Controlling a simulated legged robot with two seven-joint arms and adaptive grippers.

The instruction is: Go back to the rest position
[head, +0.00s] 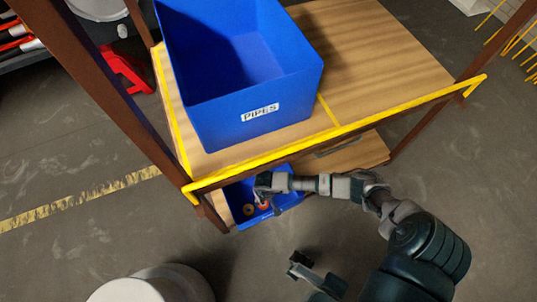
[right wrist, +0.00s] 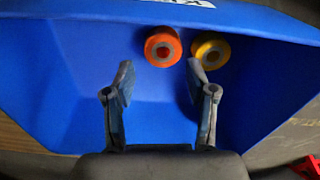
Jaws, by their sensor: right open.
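My right gripper (head: 263,190) reaches into the lower blue bin (head: 283,202) under the wooden shelf. In the right wrist view my right gripper (right wrist: 160,80) is open, with nothing between its fingers. An orange roller (right wrist: 163,47) and a yellow roller (right wrist: 210,50) lie inside the bin just beyond the fingertips, near its labelled wall. The two rollers look small and partly hidden in the head view. A dark gripper-like part (head: 315,272) at the bottom middle of the head view seems to be my left gripper; its finger opening is unclear.
A large blue bin (head: 245,90) labelled PIPES stands on the upper wooden shelf (head: 385,60). A yellow rail (head: 340,133) runs along the shelf's front edge, above my right forearm. Brown posts (head: 110,70) rise at the sides. Grey floor (head: 480,190) is clear at right.

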